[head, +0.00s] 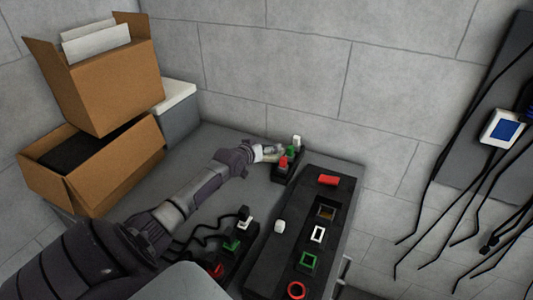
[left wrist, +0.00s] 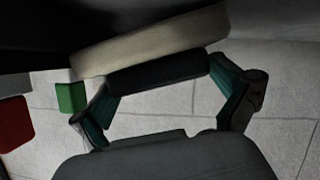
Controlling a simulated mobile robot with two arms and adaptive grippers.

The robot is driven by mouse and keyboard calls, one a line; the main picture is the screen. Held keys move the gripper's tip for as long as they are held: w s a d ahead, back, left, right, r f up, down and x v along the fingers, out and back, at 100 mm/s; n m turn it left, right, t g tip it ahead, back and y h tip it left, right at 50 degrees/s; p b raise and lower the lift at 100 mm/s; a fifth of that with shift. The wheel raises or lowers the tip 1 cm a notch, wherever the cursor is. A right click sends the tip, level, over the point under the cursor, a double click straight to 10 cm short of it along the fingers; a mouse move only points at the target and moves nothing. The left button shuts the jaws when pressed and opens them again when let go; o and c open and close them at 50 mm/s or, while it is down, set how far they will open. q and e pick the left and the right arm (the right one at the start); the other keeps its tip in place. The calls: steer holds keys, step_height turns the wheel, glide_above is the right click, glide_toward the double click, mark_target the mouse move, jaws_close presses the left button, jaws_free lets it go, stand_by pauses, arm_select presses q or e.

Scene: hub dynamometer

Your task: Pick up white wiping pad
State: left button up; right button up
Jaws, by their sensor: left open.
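A pad with a cream-white layer (left wrist: 150,42) and a black layer (left wrist: 160,72) lies across the left wrist view, just ahead of my left gripper (left wrist: 163,80). The two fingers are spread, one near each end of the black layer. I cannot tell whether they touch it. In the head view, my left gripper (head: 258,154) reaches to the back of the grey table, beside a small whitish thing (head: 270,148) that it partly hides. My right gripper is not in view.
A black block (head: 281,172) with green, red and white pieces stands just right of the gripper. A long black box (head: 325,205) with coloured sockets is at the right. Cardboard boxes (head: 110,90) are stacked at the left. A grey wall (head: 290,70) is close behind.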

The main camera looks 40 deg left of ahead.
arm_select(q)
steer(key=c, duration=0.8)
